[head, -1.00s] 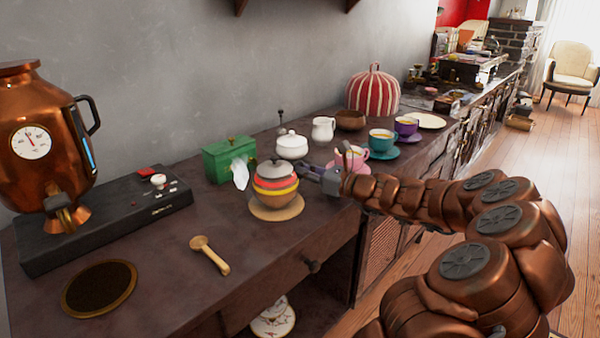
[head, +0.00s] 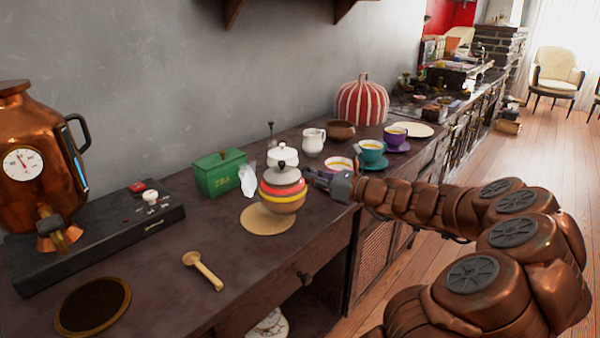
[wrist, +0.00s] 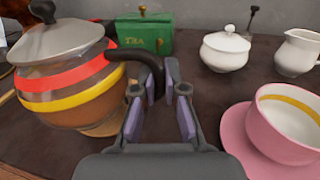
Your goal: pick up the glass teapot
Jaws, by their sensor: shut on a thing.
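The glass teapot (head: 284,190), with red and yellow bands, brown contents and a grey lid, hangs a little above its round tan mat (head: 258,220). In the wrist view the teapot (wrist: 72,88) fills the left side, and its black curved handle (wrist: 140,60) runs between my fingers. My gripper (head: 318,180) is shut on that handle from the right side; it also shows in the wrist view (wrist: 160,100). The teapot looks roughly upright. The handle is mostly hidden in the head view.
A green tea box (head: 220,173) and white sugar bowl (wrist: 226,51) stand behind. A pink cup (wrist: 285,120) on its saucer is close to my gripper's right. A wooden spoon (head: 203,270) lies in front left. A copper urn (head: 40,165) stands at left.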

